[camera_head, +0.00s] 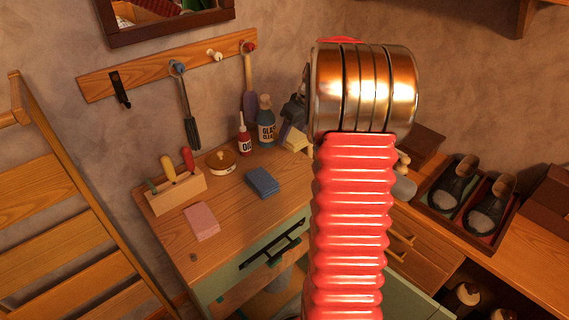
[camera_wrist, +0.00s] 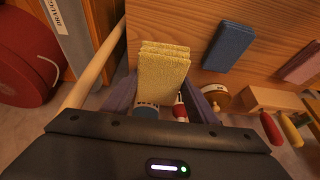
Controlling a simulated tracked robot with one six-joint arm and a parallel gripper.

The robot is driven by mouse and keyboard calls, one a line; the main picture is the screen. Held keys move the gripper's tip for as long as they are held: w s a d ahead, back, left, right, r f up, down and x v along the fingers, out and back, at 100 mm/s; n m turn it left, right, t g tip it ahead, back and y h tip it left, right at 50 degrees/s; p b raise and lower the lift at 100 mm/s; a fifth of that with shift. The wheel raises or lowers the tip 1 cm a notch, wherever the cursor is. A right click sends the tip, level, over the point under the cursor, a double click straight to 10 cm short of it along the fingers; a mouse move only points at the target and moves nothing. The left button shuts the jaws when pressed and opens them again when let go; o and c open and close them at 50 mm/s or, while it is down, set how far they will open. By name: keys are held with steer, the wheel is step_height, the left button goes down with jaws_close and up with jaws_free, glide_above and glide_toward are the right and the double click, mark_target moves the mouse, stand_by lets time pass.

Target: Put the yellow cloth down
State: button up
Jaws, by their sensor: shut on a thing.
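The yellow cloth (camera_head: 294,138) is a folded pad over the back right part of the wooden cabinet top (camera_head: 232,215). In the wrist view the yellow cloth (camera_wrist: 164,72) sits between the two fingers of my gripper (camera_wrist: 162,86), which is shut on it. In the head view my gripper (camera_head: 292,112) is dark and partly hidden by my red arm. I cannot tell whether the cloth touches the top. A blue folded cloth (camera_head: 263,182) and a pink folded cloth (camera_head: 201,221) lie on the top nearer the front.
A red oil bottle (camera_head: 245,142) and a glass cleaner bottle (camera_head: 266,124) stand just left of my gripper. A round wooden tin (camera_head: 221,162) and a tool block (camera_head: 176,193) stand further left. A tray with shoes (camera_head: 467,200) is at right. Bare wood lies between the blue and pink cloths.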

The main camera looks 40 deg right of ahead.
mark_target(300, 140)
steer(key=shift+a, duration=0.1)
steer(key=shift+f, duration=3.1)
steer(key=shift+f, duration=1.9)
steer(key=shift+f, duration=0.1)
steer(key=o, duration=1)
steer(key=v, duration=1.2)
